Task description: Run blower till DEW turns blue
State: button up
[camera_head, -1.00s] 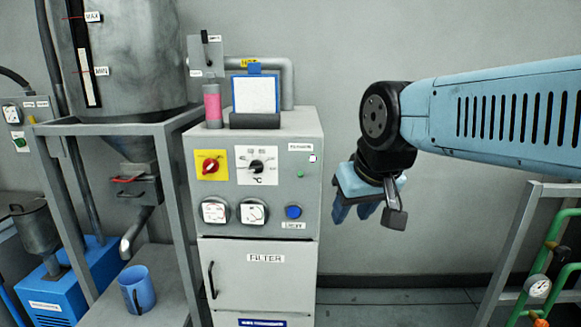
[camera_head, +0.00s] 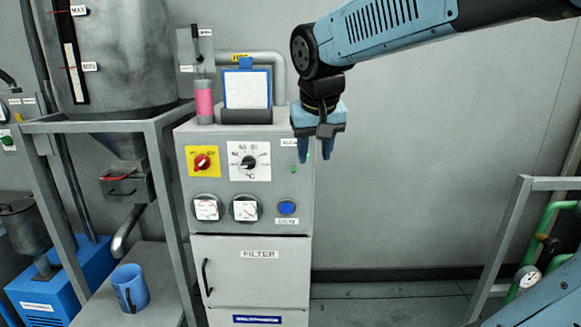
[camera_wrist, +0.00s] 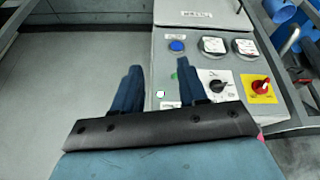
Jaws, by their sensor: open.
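A grey control cabinet (camera_head: 250,295) stands at centre. A blue round button (camera_head: 287,208) sits on its panel above a small label I cannot read; it also shows in the wrist view (camera_wrist: 177,45). A red knob on a yellow plate (camera_head: 202,162) and a black knob on a white dial plate (camera_head: 249,163) are above two gauges. A small pale square (camera_wrist: 160,94) near the panel's corner shows in the wrist view. I cannot read which part is marked DEW. My gripper (camera_head: 316,155) is open, empty, pointing down at the panel's upper right edge, partly covering it.
A pink cylinder (camera_head: 204,102) and a blue-framed board (camera_head: 247,90) stand on the cabinet. A hopper frame (camera_head: 165,190) and a blue mug (camera_head: 130,287) are to the left. Green pipes (camera_head: 545,235) are at right. Wall and floor between are clear.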

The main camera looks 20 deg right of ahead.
jog(key=m+h, duration=0.1)
send_near(293, 170)
notch_tip(293, 170, up, 4)
jog(key=shift+g, duration=0.3)
jog(key=x, duration=1.3)
jog(key=shift+w+a+f, duration=0.15)
jog(key=shift+w+f, duration=0.1)
jog(key=shift+w, duration=0.15)
grip_shut()
